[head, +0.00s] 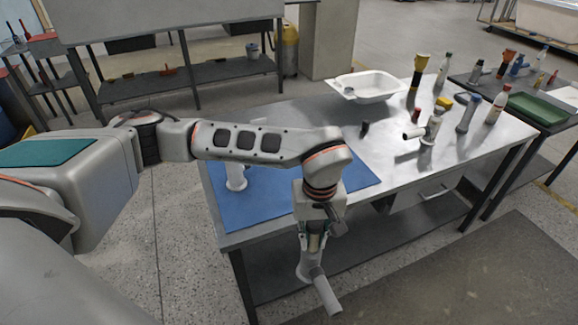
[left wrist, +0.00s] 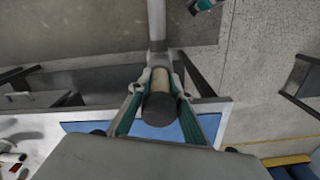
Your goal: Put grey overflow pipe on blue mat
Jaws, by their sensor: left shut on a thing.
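The grey overflow pipe (head: 327,296) is held by my left gripper (head: 315,238) in front of the table's near edge, apart from the table. It hangs tilted, with a side branch. In the left wrist view the fingers (left wrist: 156,88) are shut around the pipe, its dark round end (left wrist: 159,109) facing the camera and its grey tube (left wrist: 157,22) running away. The blue mat (head: 262,207) lies on the table's left end, partly hidden by my left arm. A part that looks like my right gripper (left wrist: 204,5) shows at the wrist view's top edge; its fingertips are cut off.
A pale pipe-like part (head: 236,181) stands on the mat. The metal table (head: 310,118) holds a white basin (head: 366,86), a small dark piece (head: 364,128), and several bottles and fittings at the right. The mat's near part is clear. A lower shelf (head: 375,252) sits beneath.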

